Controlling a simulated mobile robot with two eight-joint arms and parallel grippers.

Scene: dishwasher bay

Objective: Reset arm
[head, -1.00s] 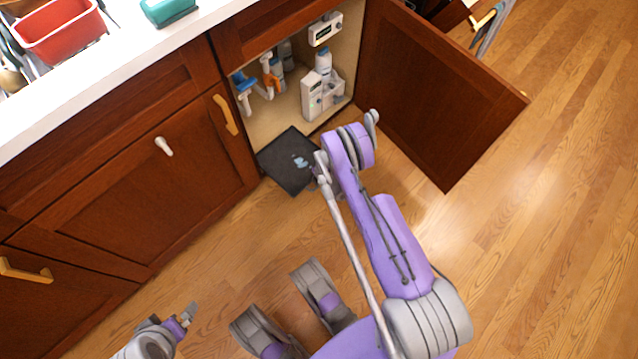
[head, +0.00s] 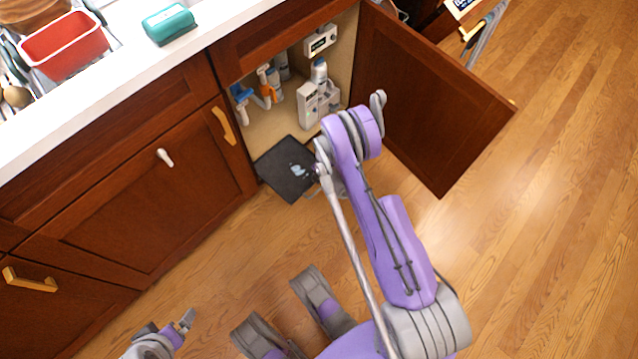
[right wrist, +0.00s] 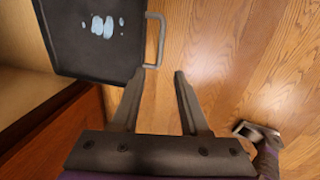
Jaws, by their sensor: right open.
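My right gripper is open and empty in the right wrist view (right wrist: 158,73), its two dark fingers apart over the wood floor. In the head view my right arm's purple links stand in the middle and hide most of that gripper. A dark tray (head: 284,172) with pale blue-white marks lies at the open cabinet's front. It also shows in the right wrist view (right wrist: 95,50), with a grey handle just ahead of the fingertips, apart from them. My left gripper (head: 186,319) is at the lower left of the head view, small, its opening unclear.
The open cabinet holds bottles and a white dispenser (head: 318,98). Its door (head: 430,110) swings out to the right of my right arm. A red bin (head: 65,45) and teal box (head: 170,24) stand on the counter (head: 120,70). The floor at right is clear.

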